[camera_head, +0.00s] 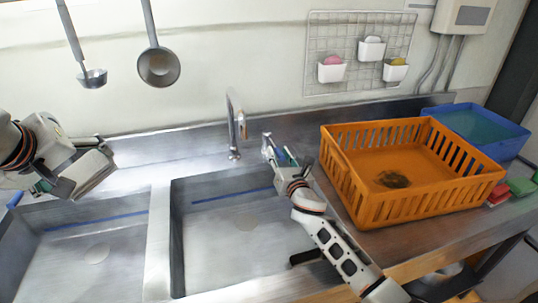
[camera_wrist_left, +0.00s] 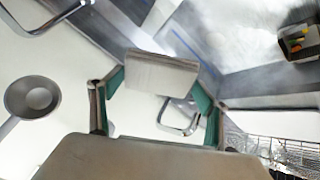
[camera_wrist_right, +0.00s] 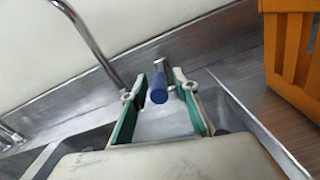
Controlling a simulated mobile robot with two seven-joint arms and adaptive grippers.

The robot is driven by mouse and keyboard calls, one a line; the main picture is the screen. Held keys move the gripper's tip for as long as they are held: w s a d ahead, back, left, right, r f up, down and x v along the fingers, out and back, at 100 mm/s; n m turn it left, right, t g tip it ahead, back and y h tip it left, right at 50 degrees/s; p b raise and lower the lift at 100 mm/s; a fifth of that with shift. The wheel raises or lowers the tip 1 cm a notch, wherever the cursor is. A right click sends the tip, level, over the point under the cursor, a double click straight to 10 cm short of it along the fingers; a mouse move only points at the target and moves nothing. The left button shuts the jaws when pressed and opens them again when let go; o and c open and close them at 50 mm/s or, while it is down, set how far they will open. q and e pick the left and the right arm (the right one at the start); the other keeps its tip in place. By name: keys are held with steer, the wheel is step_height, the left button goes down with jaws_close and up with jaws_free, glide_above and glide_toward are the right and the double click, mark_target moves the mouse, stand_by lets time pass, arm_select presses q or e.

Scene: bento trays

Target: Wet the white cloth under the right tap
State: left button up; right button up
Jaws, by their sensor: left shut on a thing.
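My left gripper (camera_head: 72,180) is shut on the white cloth (camera_head: 92,174), a folded pale pad held above the left sink's back edge. The cloth (camera_wrist_left: 160,74) shows between the fingertips in the left wrist view. The right tap (camera_head: 236,125), a tall metal spout, stands behind the right sink (camera_head: 225,225). Its spout (camera_wrist_right: 92,50) also shows in the right wrist view. My right gripper (camera_head: 272,148) is open at the back right of that sink. A blue knob (camera_wrist_right: 158,90) on a metal stem appears between its fingers, with gaps on both sides.
An orange crate (camera_head: 365,205) stands close to the right of my right arm, with a blue bin (camera_head: 500,145) behind it. The left sink (camera_head: 85,250) looks empty. Two ladles (camera_head: 158,68) and a wire rack (camera_head: 345,45) hang on the wall.

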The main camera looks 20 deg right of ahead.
jaws_close()
arm_select(q)
steer(key=shift+r+p, duration=0.35)
steer(key=shift+r, duration=0.05)
arm_select(e)
steer(key=shift+d+r+y, duration=0.15)
steer(key=shift+d+y, duration=0.15)
arm_select(q)
steer(key=shift+r+p, duration=0.35)
steer(key=shift+r, duration=0.05)
arm_select(e)
steer(key=shift+w+d+n+y, duration=0.1)
steer(key=shift+d+n+y, duration=0.3)
steer(key=shift+n+y, duration=0.2)
steer(key=shift+o, duration=1.6)
jaws_free()
steer(key=s+d, duration=0.1)
steer(key=s, duration=1.1)
steer(key=shift+d, duration=0.25)
